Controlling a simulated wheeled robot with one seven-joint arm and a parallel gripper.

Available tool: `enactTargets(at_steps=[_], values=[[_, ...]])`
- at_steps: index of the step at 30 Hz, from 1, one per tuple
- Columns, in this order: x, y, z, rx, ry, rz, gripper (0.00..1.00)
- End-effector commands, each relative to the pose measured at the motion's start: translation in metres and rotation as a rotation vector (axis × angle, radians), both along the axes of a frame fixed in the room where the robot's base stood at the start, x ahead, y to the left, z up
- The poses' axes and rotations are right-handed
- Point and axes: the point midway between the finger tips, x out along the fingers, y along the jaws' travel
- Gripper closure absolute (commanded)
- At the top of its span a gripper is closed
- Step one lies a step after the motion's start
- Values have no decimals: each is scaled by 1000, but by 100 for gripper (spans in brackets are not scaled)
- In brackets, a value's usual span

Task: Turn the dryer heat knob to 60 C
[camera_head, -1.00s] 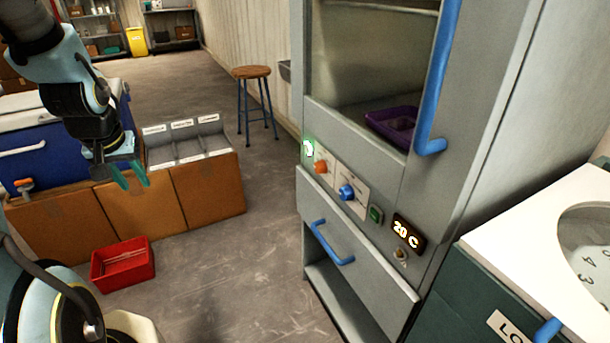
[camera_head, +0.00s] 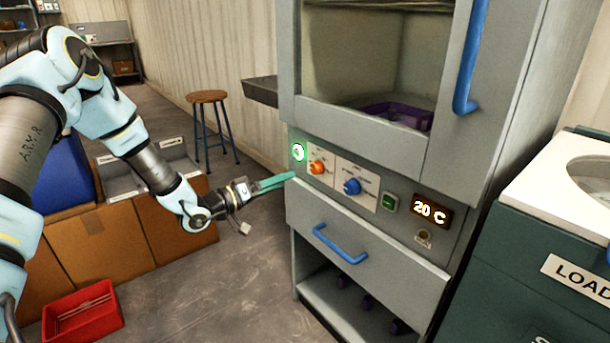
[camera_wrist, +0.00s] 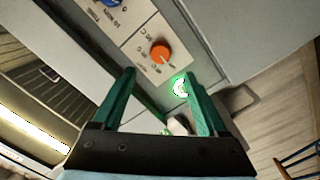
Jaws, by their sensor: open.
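The grey dryer (camera_head: 400,235) has a control panel with an orange knob (camera_head: 317,167) at the left and a blue knob (camera_head: 352,186) to its right. The display (camera_head: 431,212) reads 20 C. My gripper (camera_head: 292,178), with green fingers, is open and empty just left of the panel. In the wrist view the orange knob (camera_wrist: 160,52) lies beyond the gap between my fingertips (camera_wrist: 160,75), apart from them. The blue knob (camera_wrist: 108,3) is at the top edge there.
A lit green sign (camera_head: 298,152) is left of the orange knob, and a green button (camera_head: 390,202) is right of the blue one. A blue drawer handle (camera_head: 338,243) juts out below. A stool (camera_head: 207,97) and red bin (camera_head: 82,312) stand to the left.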

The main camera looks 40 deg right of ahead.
Motion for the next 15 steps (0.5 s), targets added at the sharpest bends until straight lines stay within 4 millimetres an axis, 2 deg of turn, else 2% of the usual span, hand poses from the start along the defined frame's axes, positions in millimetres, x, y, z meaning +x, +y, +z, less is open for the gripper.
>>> enactTargets(at_steps=[9, 15], values=[[-6, -57, 2, 1, -2, 0, 24], [-9, -85, 1, 3, -2, 1, 24]])
